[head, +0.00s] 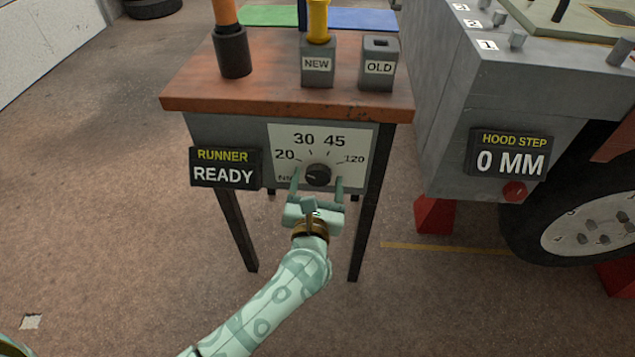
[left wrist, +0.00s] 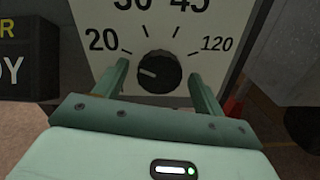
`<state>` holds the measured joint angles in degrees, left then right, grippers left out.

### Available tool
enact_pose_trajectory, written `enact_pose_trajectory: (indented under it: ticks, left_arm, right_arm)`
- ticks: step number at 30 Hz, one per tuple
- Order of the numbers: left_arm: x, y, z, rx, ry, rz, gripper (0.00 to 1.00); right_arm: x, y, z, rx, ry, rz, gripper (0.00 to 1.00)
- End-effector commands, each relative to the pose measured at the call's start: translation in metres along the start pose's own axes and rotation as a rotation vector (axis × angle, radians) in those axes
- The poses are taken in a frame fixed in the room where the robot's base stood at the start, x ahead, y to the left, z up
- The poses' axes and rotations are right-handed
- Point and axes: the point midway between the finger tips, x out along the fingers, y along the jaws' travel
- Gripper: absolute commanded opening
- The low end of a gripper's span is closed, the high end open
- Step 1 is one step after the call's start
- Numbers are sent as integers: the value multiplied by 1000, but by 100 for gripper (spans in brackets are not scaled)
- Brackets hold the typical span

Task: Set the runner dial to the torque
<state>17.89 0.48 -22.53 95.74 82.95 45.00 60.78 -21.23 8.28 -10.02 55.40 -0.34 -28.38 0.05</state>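The runner dial (head: 318,174) is a black round knob on a pale panel (head: 360,137) at the bench front. The panel is marked 20, 30, 45 and 120, with an "N" label at lower left partly hidden by a finger. In the left wrist view the knob (left wrist: 159,73) has a white pointer line toward its left, below the 20 mark. My left gripper (head: 317,184) is open, its fingers apart on either side of the knob, with visible gaps. The runner display (head: 224,167) reads READY. My right gripper is not in view.
On the bench top (head: 275,85) stand a dark holder with an orange-handled tool (head: 232,50), a NEW block (head: 317,66) and an OLD block (head: 379,65). At right a grey stand bears a HOOD STEP display (head: 509,154) reading 0 MM, beside a wheel (head: 590,225).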

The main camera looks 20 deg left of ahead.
Motion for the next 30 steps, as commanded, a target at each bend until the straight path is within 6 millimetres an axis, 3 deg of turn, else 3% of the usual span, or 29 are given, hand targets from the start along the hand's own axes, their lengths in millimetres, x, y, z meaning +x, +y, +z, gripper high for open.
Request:
enact_pose_trajectory:
  ticks: [1,5,13,17,30]
  left_arm:
    - [0,0,0,0,0,0,59]
    - [0,0,0,0,0,0,25]
    - [0,0,1,14,0,0,25]
    - [-1,0,2,53,0,0,25]
    - [-1,0,5,391,-1,1,25]
  right_arm:
    - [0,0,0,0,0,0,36]
    - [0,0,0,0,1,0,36]
    - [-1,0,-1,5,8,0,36]
    - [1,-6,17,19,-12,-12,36]
    - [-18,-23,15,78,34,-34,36]
